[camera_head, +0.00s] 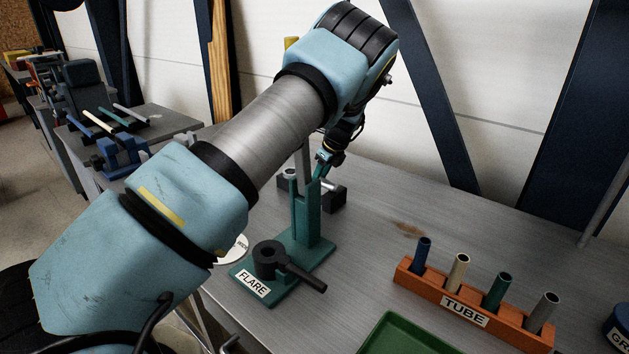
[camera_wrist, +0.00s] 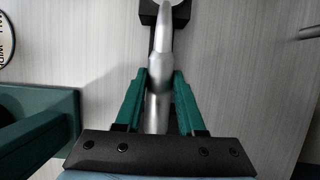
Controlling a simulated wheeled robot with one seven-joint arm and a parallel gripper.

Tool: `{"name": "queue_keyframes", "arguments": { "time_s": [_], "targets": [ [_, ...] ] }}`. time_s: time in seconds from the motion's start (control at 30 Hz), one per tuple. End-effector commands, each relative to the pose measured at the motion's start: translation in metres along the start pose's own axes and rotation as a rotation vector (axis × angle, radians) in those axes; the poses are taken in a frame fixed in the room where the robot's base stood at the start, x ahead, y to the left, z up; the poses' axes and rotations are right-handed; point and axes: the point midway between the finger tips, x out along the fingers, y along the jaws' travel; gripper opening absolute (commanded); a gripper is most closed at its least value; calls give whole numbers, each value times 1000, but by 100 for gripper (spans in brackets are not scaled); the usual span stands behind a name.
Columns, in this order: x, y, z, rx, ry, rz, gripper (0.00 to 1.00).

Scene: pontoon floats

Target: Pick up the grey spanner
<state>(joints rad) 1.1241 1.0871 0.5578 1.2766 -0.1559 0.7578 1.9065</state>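The grey spanner (camera_wrist: 164,42) shows in the wrist view as a long smooth metal shape. It runs from a black block at the top down between my gripper's fingers, and my palm hides its lower end. My gripper (camera_wrist: 162,74) has a green finger on each side of it, with hardly any gap visible. I cannot tell whether the fingers press on it. In the head view my gripper (camera_head: 319,178) points down behind the green FLARE stand (camera_head: 318,222). There the spanner (camera_head: 330,184) is mostly hidden at the black blocks.
The FLARE stand with its black clamp (camera_head: 270,260) stands just in front of my gripper. An orange TUBE rack (camera_head: 410,277) holds several tubes at the right. A green tray (camera_head: 395,335) lies at the front edge. The bench (camera_head: 375,215) behind the rack is clear.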

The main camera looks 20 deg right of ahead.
Motion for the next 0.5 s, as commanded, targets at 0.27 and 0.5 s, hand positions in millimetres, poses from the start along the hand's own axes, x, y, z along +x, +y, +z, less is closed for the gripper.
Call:
{"name": "queue_keyframes", "arguments": {
  "time_s": [0.27,0.5],
  "targets": [
    [0,0,0,0,0,0,6],
    [0,0,0,0,0,0,0]
  ]
}}
